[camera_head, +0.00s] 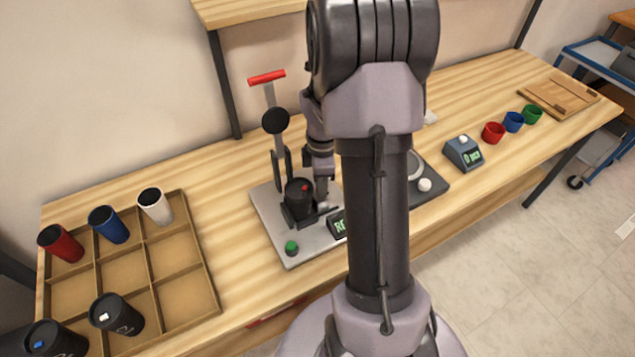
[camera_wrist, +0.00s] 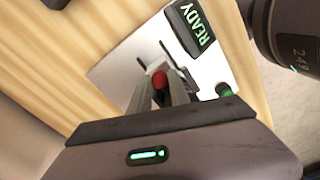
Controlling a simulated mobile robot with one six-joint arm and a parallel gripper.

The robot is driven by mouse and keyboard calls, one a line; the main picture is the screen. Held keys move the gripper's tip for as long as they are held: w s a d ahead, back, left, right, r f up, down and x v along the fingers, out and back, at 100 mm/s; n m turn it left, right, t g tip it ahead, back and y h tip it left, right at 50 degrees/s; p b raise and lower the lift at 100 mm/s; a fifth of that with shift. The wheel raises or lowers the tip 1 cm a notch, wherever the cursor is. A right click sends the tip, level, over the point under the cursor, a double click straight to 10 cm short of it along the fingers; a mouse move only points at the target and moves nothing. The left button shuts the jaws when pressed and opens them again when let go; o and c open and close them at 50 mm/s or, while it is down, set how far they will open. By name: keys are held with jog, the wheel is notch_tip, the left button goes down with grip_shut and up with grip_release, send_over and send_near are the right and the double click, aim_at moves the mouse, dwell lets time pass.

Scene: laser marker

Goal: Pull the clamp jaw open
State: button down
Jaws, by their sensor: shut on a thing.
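The laser marker's grey base plate (camera_head: 272,228) stands mid-table in the head view, with a red-handled lever (camera_head: 267,77) upright at its back. A dark cylindrical part (camera_head: 297,208) sits on the plate, with a small red spot by its top. My gripper (camera_head: 322,198) reaches down just right of it, partly hidden by my arm. In the wrist view my gripper (camera_wrist: 160,84) is shut on a red knob (camera_wrist: 158,79), which shows between the fingertips. I take this knob for the clamp jaw's; the jaw itself is mostly hidden behind the fingers.
A READY display (camera_wrist: 196,28) and a green button (camera_wrist: 223,89) are close to the gripper. A wooden divided tray (camera_head: 183,304) with several cups stands left.

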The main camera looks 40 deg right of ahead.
jog(key=shift+d, duration=0.45)
jog(key=c, duration=1.2)
grip_release()
jog(key=shift+s+d, duration=0.1)
jog(key=shift+d, duration=0.05)
notch_tip(320, 180, up, 18)
jog(key=p, duration=0.7)
jog(key=shift+f, duration=0.25)
